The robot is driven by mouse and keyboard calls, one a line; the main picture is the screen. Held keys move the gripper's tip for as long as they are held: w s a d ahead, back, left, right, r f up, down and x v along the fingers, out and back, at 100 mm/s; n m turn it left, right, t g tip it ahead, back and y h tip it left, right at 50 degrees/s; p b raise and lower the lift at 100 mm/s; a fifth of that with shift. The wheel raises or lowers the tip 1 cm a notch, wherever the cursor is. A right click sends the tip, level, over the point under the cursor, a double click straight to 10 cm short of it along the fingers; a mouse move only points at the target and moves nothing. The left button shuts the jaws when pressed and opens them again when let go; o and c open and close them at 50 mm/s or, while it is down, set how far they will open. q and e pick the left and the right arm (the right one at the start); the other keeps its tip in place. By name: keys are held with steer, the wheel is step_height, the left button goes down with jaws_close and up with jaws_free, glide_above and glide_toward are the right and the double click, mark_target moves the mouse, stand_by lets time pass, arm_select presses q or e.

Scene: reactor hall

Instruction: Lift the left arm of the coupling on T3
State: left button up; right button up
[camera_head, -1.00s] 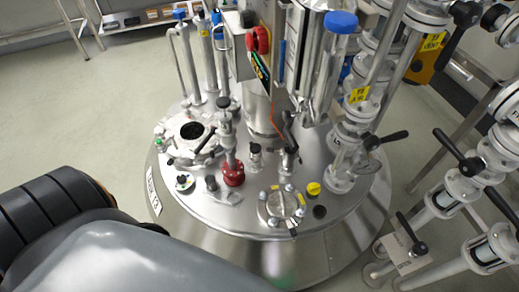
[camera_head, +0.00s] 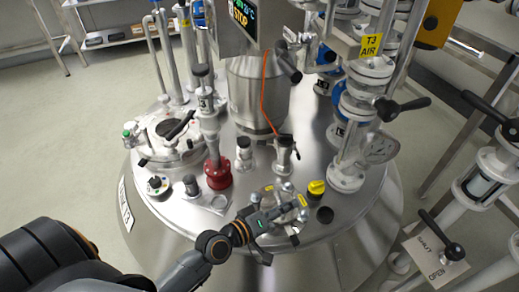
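The vessel T3 (camera_head: 150,222) is a large round steel tank with a labelled rim and several fittings on its lid. A round metal fitting (camera_head: 262,193) with bolts and small yellow marks sits near the front of the lid; I cannot tell whether it is the coupling. My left gripper (camera_head: 290,211) is over this fitting and hides much of it. I cannot tell whether it touches it or whether its fingers are apart. Behind it stand two small metal fittings (camera_head: 284,152) (camera_head: 244,155), the right one with a lever. My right gripper is not in view.
A red-based upright fitting (camera_head: 217,173) stands left of my gripper, a yellow cap (camera_head: 316,187) right of it. A steel column (camera_head: 258,95) with an orange cable rises behind. Valved pipes (camera_head: 350,145) crowd the right. The floor at left (camera_head: 75,130) is clear.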

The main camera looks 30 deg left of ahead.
arm_select(q)
steer(key=w+a+n+t+y, duration=0.1)
steer(key=a+n, duration=0.1)
steer(key=w+a+n+t+y, duration=0.1)
steer(key=a, duration=0.1)
steer(key=w+a+n+t+y, duration=0.1)
steer(key=a+n, duration=0.1)
steer(key=shift+w+r+n, duration=0.3)
steer(key=shift+w+r, duration=0.1)
steer(key=w+a+f+n+t+y, duration=0.1)
steer(key=w+a+n+y, duration=0.1)
steer(key=a+n+y, duration=0.6)
steer(key=h+b, duration=0.2)
glide_toward(260, 141)
steer(key=w, duration=0.4)
steer(key=shift+m, duration=0.4)
steer(key=w, duration=0.1)
steer(key=w+a, duration=0.1)
steer(key=w, duration=0.2)
steer(key=shift+w+a+f+b, duration=0.15)
steer(key=shift+w+f+b, duration=0.15)
steer(key=shift+w+b, duration=0.05)
steer(key=shift+w, duration=0.45)
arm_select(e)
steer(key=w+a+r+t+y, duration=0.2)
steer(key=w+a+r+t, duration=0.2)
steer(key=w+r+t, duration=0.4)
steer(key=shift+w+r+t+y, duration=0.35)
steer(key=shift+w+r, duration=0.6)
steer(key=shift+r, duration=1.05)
